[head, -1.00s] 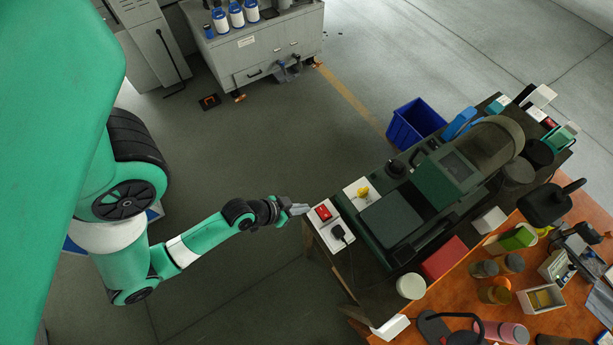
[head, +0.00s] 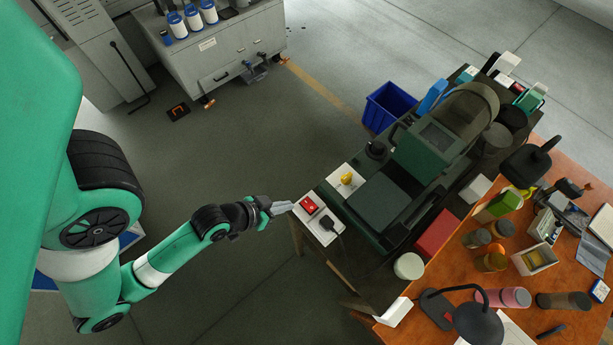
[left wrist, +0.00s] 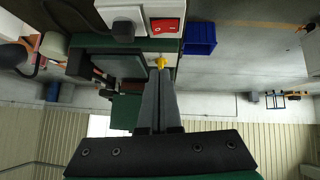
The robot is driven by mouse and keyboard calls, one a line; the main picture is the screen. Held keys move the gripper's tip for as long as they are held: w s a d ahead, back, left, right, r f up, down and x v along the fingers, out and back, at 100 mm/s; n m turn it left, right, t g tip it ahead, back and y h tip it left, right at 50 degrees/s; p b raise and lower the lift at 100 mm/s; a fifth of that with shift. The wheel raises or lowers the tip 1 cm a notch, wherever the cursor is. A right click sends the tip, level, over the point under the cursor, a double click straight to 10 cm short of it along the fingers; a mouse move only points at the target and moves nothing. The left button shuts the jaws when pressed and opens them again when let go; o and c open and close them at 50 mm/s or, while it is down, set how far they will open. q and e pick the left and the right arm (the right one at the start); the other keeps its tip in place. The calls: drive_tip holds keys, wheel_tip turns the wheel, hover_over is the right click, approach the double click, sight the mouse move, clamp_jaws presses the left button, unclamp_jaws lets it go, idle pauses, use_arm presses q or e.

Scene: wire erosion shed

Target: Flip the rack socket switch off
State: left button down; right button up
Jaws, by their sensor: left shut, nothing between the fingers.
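The rack socket is a white box with a red rocker switch (head: 309,206) and a black plug (head: 327,223) beside it, at the near left end of the dark bench. The red switch (left wrist: 166,27) also shows at the top of the left wrist view, with the dark plug (left wrist: 123,28) left of it. My left gripper (head: 290,206) is shut and empty, its fingertips just left of the switch in the head view. I cannot tell whether they touch the box. In the left wrist view the closed fingers (left wrist: 160,85) point up toward the switch. My right gripper is not in view.
A yellow knob (head: 346,178) on a white plate sits behind the socket. A green machine (head: 425,150) fills the bench beyond. A blue bin (head: 390,107) stands on the floor behind. An orange table (head: 480,270) with jars and a lamp is at right. Floor left of the bench is clear.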

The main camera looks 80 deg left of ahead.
use_arm(q)
hover_over(311, 202)
drive_tip(key=s+d, duration=0.2)
drive_tip(key=f, duration=0.6)
drive_tip(key=shift+s+f+b, duration=0.2)
drive_tip(key=shift+f+b, duration=0.1)
drive_tip(key=shift+b, duration=0.05)
drive_tip(key=f, duration=0.3)
drive_tip(key=shift+w+d+f, duration=0.15)
drive_tip(key=shift+w+f, duration=0.05)
drive_tip(key=shift+f, duration=0.15)
drive_tip(key=shift+f+b, duration=0.3)
drive_tip(key=shift+d+f, duration=0.1)
drive_tip(key=shift+f, duration=0.25)
drive_tip(key=shift+s+a+r, duration=0.1)
drive_tip(key=shift+s+a, duration=0.05)
drive_tip(key=shift+a, duration=0.1)
drive_tip(key=shift+s+a+r+p, duration=0.15)
drive_tip(key=shift+a+p, duration=0.15)
drive_tip(key=shift+a, duration=0.15)
